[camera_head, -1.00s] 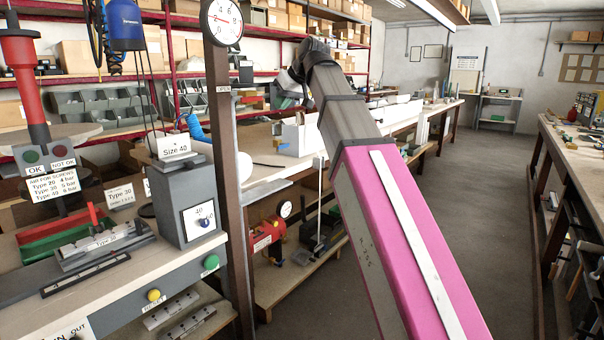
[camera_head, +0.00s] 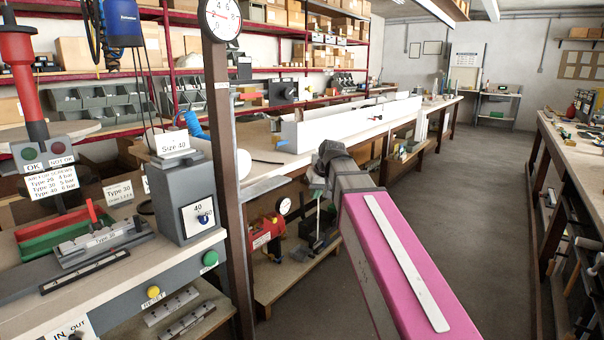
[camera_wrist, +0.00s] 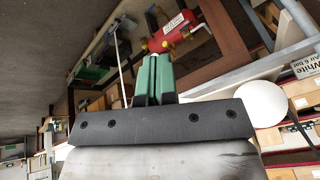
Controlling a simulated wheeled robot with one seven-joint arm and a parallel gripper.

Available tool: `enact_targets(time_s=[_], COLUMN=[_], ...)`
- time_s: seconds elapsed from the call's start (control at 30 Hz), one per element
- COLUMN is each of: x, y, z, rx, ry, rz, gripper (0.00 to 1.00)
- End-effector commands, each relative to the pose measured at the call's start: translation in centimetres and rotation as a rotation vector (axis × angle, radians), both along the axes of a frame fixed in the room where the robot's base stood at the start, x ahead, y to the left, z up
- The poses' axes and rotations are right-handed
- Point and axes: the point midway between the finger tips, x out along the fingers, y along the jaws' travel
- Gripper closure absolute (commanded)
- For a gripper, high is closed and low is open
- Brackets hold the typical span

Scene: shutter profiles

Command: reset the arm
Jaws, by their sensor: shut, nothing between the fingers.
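My arm, with its pink link, reaches from the lower right toward the middle in the head view. My gripper (camera_wrist: 154,72) shows in the wrist view as two green fingers side by side, closed together with nothing between them. It hangs in free space in front of the workbench, and in the head view it is mostly hidden behind the dark wrist. In the wrist view a red compressor-like unit (camera_wrist: 178,24) lies beyond the fingertips, apart from them.
A brown post with a gauge (camera_head: 220,18) stands left of my arm. The station at left holds a grey Size 40 box (camera_head: 183,200) and a green tray (camera_head: 62,235). A long white box (camera_head: 345,120) lies on the bench behind. The floor aisle (camera_head: 455,200) at right is clear.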

Motion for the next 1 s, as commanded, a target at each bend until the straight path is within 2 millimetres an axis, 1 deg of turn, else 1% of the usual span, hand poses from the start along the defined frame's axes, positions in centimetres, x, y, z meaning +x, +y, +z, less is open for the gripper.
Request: enact_targets(time_s=[0.03, 0.1, 0.27, 0.4, 0.6, 0.67, 0.8, 1.0], x=[-0.5, -0.9, -2.1, -3.4, -5.8, -6.5, -8.6, -11.8], y=[-0.7, -1.6, -3.6, -5.2, -7.6, -8.3, -9.9, -12.1], z=[-1.8, -3.8, -8.4, -12.3, -17.6, -19.1, -22.4, -27.0], rx=[-0.009, -0.022, -0.051, -0.077, -0.115, -0.126, -0.152, -0.189], ry=[0.016, 0.034, 0.076, 0.113, 0.165, 0.179, 0.216, 0.266], rz=[-0.015, -0.038, -0.086, -0.126, -0.179, -0.194, -0.229, -0.275], gripper=[1.0, 1.0, 1.0, 1.0, 1.0, 1.0, 1.0, 1.0])
